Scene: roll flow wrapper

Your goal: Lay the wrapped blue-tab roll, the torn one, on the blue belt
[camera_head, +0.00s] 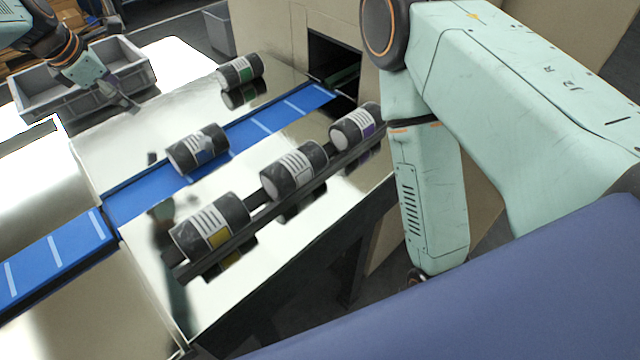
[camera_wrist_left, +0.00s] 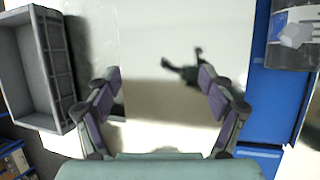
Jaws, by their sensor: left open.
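A dark roll (camera_head: 198,148) with a white label and a torn-looking blue patch lies across the blue belt (camera_head: 262,125), near its middle. Part of this roll also shows at the upper right of the left wrist view (camera_wrist_left: 293,35), with an irregular pale patch on its label. My left gripper (camera_head: 122,98) is open and empty over the shiny deck, between the grey crate and the belt, well apart from the roll. In the left wrist view its fingers (camera_wrist_left: 160,85) are spread, with only bare deck between them. My right gripper is out of view.
A green-tab roll (camera_head: 240,70) lies on the deck beyond the belt. A yellow-tab roll (camera_head: 210,227), a white-label roll (camera_head: 293,170) and a purple-tab roll (camera_head: 355,124) rest along the near dark rail. A grey crate (camera_head: 35,112) stands far left. The belt enters a dark opening (camera_head: 335,65).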

